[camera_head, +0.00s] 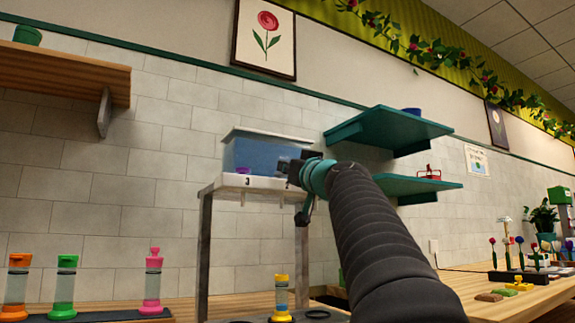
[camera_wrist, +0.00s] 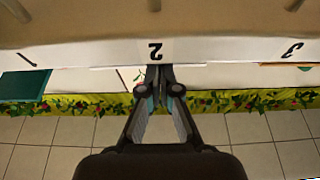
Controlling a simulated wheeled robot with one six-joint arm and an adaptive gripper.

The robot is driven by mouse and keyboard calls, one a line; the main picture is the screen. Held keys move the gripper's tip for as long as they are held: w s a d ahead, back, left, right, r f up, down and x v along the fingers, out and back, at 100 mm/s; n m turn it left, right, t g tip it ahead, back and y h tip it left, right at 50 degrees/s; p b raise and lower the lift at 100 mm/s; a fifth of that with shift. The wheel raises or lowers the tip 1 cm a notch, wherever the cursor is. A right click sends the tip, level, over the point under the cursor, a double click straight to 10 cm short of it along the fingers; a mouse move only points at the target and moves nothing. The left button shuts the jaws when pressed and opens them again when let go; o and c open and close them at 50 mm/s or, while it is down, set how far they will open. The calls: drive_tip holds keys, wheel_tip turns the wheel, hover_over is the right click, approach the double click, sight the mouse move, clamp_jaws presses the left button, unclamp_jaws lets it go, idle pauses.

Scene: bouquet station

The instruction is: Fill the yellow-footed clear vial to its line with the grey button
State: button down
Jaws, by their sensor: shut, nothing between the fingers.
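The yellow-footed clear vial (camera_head: 281,299) stands upright below the dispenser stand, with a yellow top and some bluish content showing; its fill line is too small to make out. The dispenser (camera_head: 268,154) is a blue, clear-walled tank on a pale ledge (camera_head: 229,183). My gripper (camera_head: 288,165) is at the front of this ledge, near its right part. In the wrist view my gripper (camera_wrist: 159,74) is shut and empty, its tips at the numeral 2 on the ledge's white face (camera_wrist: 105,53). I cannot make out the grey button; my gripper covers part of that area.
A purple button (camera_head: 243,170) sits on the ledge above the numeral 3. Orange (camera_head: 16,290), green (camera_head: 64,290) and pink (camera_head: 152,285) vials stand at the left. Teal shelves (camera_head: 385,128) are right of the tank. Flowers in a rack (camera_head: 518,275) stand at the far right.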

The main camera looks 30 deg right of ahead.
wheel_tip(320, 180, down, 2)
drive_tip(key=b, duration=0.3)
drive_tip(key=shift+f, duration=0.25)
drive_tip(key=shift+w+f, duration=0.15)
wheel_tip(320, 180, up, 5)
drive_tip(key=p, duration=0.4)
drive_tip(key=r+b+v, duration=0.1)
drive_tip(key=b+v, duration=0.4)
drive_tip(key=v, duration=0.6)
drive_tip(key=shift+a, duration=0.25)
idle(1.8)
idle(1.1)
